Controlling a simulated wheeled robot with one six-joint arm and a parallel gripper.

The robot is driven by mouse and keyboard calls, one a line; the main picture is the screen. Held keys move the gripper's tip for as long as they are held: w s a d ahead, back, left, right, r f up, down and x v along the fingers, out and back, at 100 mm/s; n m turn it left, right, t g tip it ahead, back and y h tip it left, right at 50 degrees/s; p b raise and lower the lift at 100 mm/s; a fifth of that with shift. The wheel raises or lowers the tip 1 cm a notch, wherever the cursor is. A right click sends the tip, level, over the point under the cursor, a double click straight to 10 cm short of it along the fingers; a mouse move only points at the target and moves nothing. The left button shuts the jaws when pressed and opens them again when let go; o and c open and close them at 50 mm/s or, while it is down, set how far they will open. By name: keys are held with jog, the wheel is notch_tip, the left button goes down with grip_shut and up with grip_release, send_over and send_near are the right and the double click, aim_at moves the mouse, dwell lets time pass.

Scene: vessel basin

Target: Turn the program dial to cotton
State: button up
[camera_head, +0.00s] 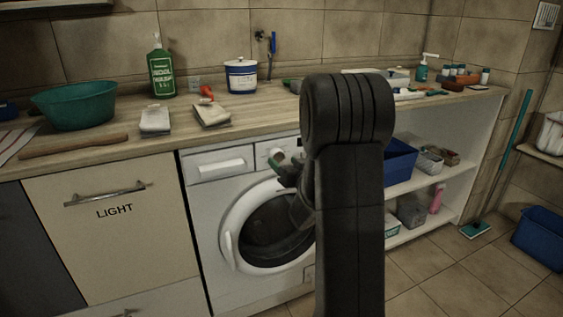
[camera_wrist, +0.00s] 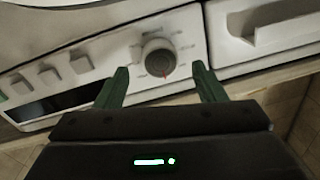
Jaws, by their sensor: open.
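The program dial (camera_wrist: 158,59) is a round grey knob with a red pointer mark, set in the white front panel of the washing machine (camera_head: 228,205). Small markings surround the dial, too small to read. My gripper (camera_wrist: 162,85) is open in the wrist view, with its two green fingers apart on either side of the dial and no visible contact. In the head view my gripper (camera_head: 285,165) is at the machine's upper panel, and my dark arm hides the right part of the machine. The dial is hard to make out there.
The detergent drawer (camera_wrist: 275,30) is beside the dial, and several square buttons (camera_wrist: 50,76) and a dark display (camera_wrist: 55,108) are on its other side. The wooden worktop (camera_head: 150,130) runs above the machine. Open shelves with a blue bin (camera_head: 400,160) stand to the right.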

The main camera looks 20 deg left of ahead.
aim_at(277, 156)
jog(key=shift+x, duration=1.45)
jog(key=shift+c, duration=0.3)
jog(key=c, duration=0.9)
jog(key=shift+m, duration=0.3)
jog(key=m, duration=0.3)
jog(key=shift+m, duration=0.3)
jog(key=shift+m+t, duration=0.3)
jog(key=shift+m, duration=2)
